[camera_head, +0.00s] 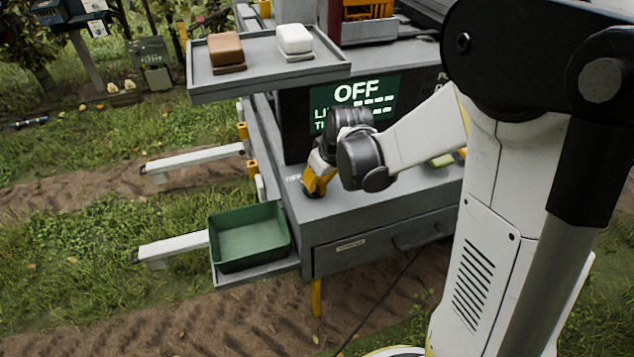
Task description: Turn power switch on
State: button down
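A dark display (380,97) on the grey workbench reads "OFF" in white, with smaller lines partly covered by my arm. My gripper (313,192), yellow and dark, points down at the bench top near its left front corner. Its fingertips are at or just above the surface; I cannot tell whether they touch anything.
A grey shelf (270,82) overhangs at the back left, with a brown block (226,48) and a white block (295,39). A green bin (248,238) sits on a low side ledge. A drawer (383,240) is in the bench front. The bench top right of my gripper is mostly clear.

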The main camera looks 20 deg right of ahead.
jog(key=m+h, duration=0.1)
jog(key=m, duration=0.3)
jog(key=shift+a+f+m+h+b, duration=0.1)
jog(key=shift+a+m+h+b, duration=0.1)
jog(key=shift+m+h+b, duration=0.15)
jog(key=m+h, duration=0.1)
jog(key=m, duration=0.1)
jog(key=m+h+b, duration=0.1)
jog(key=m, duration=0.2)
jog(key=shift+a+g, duration=0.1)
jog(key=shift+g, duration=0.2)
jog(key=c, duration=1.3)
grip_release()
jog(key=shift+c, duration=0.2)
jog(key=v, duration=1.2)
